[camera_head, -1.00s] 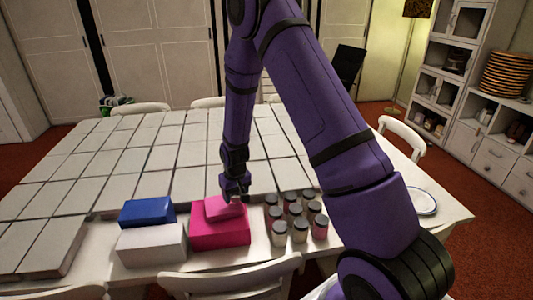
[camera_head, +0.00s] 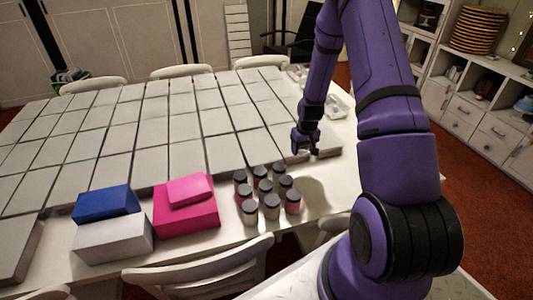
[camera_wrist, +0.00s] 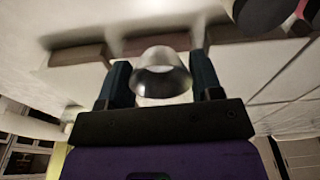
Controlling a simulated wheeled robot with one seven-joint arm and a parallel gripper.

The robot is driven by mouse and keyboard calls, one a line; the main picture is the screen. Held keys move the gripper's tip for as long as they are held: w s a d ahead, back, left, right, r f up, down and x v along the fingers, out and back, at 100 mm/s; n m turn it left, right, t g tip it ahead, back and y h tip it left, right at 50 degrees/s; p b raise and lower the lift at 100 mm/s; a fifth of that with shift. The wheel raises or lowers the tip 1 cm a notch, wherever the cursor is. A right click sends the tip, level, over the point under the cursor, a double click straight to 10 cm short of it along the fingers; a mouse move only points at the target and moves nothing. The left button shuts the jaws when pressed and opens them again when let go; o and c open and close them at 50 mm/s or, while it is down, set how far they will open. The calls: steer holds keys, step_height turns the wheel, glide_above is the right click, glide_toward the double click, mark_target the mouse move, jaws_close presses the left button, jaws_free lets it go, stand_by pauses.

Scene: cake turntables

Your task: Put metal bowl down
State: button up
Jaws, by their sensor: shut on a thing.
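The metal bowl (camera_wrist: 162,84) is a small, shiny grey round piece. In the wrist view it sits between the two dark fingers of my gripper (camera_wrist: 162,72), which is shut on it. In the head view my gripper (camera_head: 306,147) is low near the right end of the table (camera_head: 338,178), behind and to the right of the jars. The bowl is too small and covered to make out clearly there. I cannot tell whether the bowl touches the surface below.
Several dark-lidded jars (camera_head: 266,193) stand left of my gripper. Pink boxes (camera_head: 187,215), a blue box (camera_head: 105,203) and a white box (camera_head: 112,241) stand further left. Flat white boxes (camera_head: 130,135) cover most of the table. Bare tabletop lies right of the jars.

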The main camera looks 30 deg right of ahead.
mark_target(299, 171)
step_height(299, 171, down, 10)
steer(key=shift+a+r, duration=0.1)
steer(key=shift+a, duration=0.05)
steer(key=o, duration=0.9)
